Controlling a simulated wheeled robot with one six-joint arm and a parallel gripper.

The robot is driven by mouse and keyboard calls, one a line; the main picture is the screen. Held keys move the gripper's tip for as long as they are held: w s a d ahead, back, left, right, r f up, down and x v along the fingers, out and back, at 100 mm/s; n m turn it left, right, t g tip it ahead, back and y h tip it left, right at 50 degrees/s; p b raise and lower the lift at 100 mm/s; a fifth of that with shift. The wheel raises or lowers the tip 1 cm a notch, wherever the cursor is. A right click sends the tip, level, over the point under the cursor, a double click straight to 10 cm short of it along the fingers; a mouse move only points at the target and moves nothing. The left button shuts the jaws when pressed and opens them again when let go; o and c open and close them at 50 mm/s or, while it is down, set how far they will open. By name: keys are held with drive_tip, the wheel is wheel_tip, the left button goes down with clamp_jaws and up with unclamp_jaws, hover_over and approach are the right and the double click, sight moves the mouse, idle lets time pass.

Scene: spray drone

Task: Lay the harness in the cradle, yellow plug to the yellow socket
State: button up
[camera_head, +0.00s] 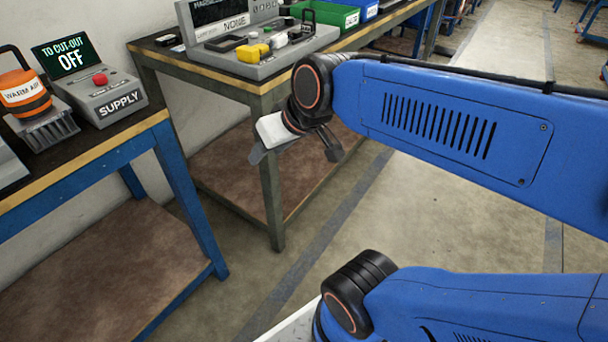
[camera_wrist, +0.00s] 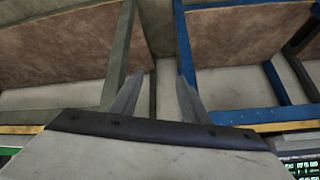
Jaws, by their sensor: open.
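A grey fixture (camera_head: 262,70) stands on the middle bench, with a dark screen behind it and a label that reads NONE. On it are yellow blocks (camera_head: 254,53), a white block (camera_head: 277,40) and black parts. I cannot tell which of these belong to the harness or to the cradle's sockets. My gripper (camera_head: 262,154) is in front of that bench, lower than its top and apart from the fixture. In the wrist view my gripper (camera_wrist: 160,98) is open, with two grey fingers apart and nothing between them.
The left bench (camera_head: 165,119) carries a grey SUPPLY box (camera_head: 112,103), a screen reading OFF and an orange warm-air unit (camera_head: 25,95). The middle bench (camera_head: 200,75) also holds a green bin (camera_head: 338,18) and a blue bin. A floor gap lies between the benches.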

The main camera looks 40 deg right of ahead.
drive_tip(key=s+d+f+g+h, duration=0.1)
drive_tip(key=s+d+f+g, duration=0.1)
drive_tip(key=s, duration=0.5)
wheel_tip(320, 180, down, 3)
drive_tip(key=shift+s+d+r+m+h, duration=0.2)
drive_tip(key=shift+s+d+m+h, duration=0.15)
drive_tip(key=shift+d, duration=0.55)
drive_tip(key=shift+c, duration=0.7)
